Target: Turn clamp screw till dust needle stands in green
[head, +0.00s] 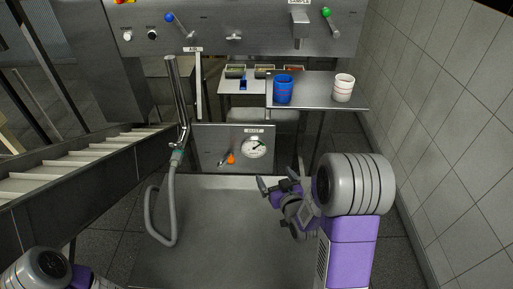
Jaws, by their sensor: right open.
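The dust gauge (254,147) is a round white dial on the grey metal panel, under a small label; its needle is too small to read against any green zone. Left of the dial, on the same panel, is a small screw handle with an orange part (231,158), which looks like the clamp screw. A grey hose (172,205) hangs from a metal pipe to the left of the panel. My right gripper (276,184) is open and empty, below and to the right of the dial, apart from the panel. My left arm shows only at the bottom left edge; its gripper is out of view.
A steel shelf (315,98) holds a blue cup (284,88) and a white cup (343,87). Above is a control panel (250,42) with blue and green knobbed levers. A roller conveyor (75,155) runs along the left, a tiled wall (450,120) along the right.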

